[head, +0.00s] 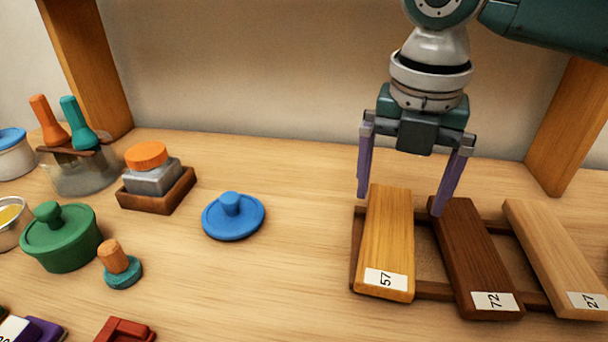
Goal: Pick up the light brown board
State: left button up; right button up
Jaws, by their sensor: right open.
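Three boards lie side by side on a dark wooden rack (434,291) at the right. The left one is a golden light brown board (388,235) labelled 57. The middle one is a dark brown board (472,250) labelled 72. The right one is a pale tan board (553,247) labelled 27. My right gripper (400,203) points down, open and empty, at the far end of board 57. Its purple fingers appear on either side of that board; the right finger overlaps the dark board's edge in the picture. Contact cannot be told. My left gripper is not in view.
A blue lid (233,217) lies left of the rack with clear table between. Further left are a green lidded pot (62,240), a small peg (118,262), an orange-capped jar (152,174) and a glass holder (80,172). Wooden uprights (568,128) stand at both sides.

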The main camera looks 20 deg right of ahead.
aim_at(389, 227)
jog(key=f, duration=0.2)
jog(key=w+f, duration=0.1)
jog(key=f, duration=0.2)
jog(key=d+f+b, duration=0.1)
jog(key=f, duration=0.1)
jog(key=shift+w+f, duration=0.15)
jog(key=c, duration=1.2)
jog(key=shift+c, duration=0.3)
jog(key=shift+r, duration=0.2)
